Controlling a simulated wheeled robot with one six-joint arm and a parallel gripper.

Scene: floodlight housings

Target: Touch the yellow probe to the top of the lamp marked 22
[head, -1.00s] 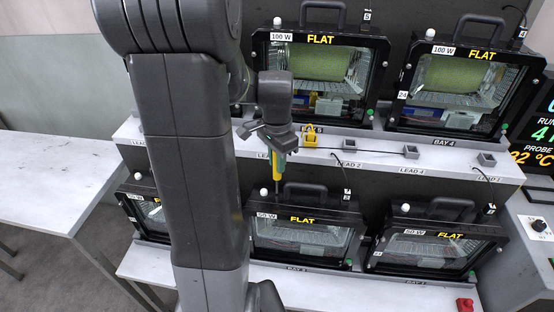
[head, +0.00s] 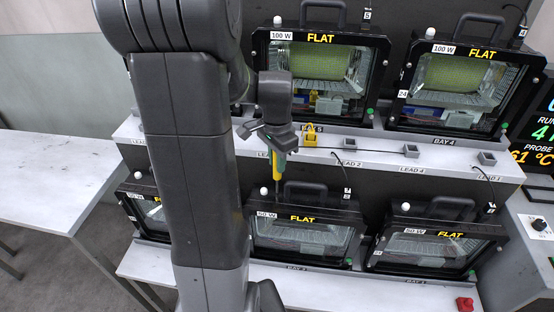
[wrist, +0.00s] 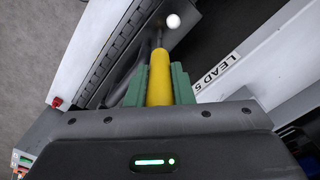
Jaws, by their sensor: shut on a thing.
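My gripper (head: 277,150) is shut on the yellow probe (head: 277,168), which points down with a thin dark tip. The probe also shows in the wrist view (wrist: 160,78), between green fingers. Its tip is at the rear top edge of the lower middle lamp (head: 305,238), beside that lamp's white knob; I cannot tell whether it touches. This lamp reads 50 W and FLAT; I cannot read a number 22 on any lamp. The lower right lamp (head: 436,250) has a small number plate too small to read surely. The upper right lamp (head: 468,85) is marked 24.
An upper 100 W lamp (head: 323,68) stands behind my gripper. A grey shelf (head: 380,172) with lead labels, a yellow holder (head: 310,136) and grey sockets runs between the rows. Lamp handles and thin cables stick up. A white table (head: 45,185) at left is clear.

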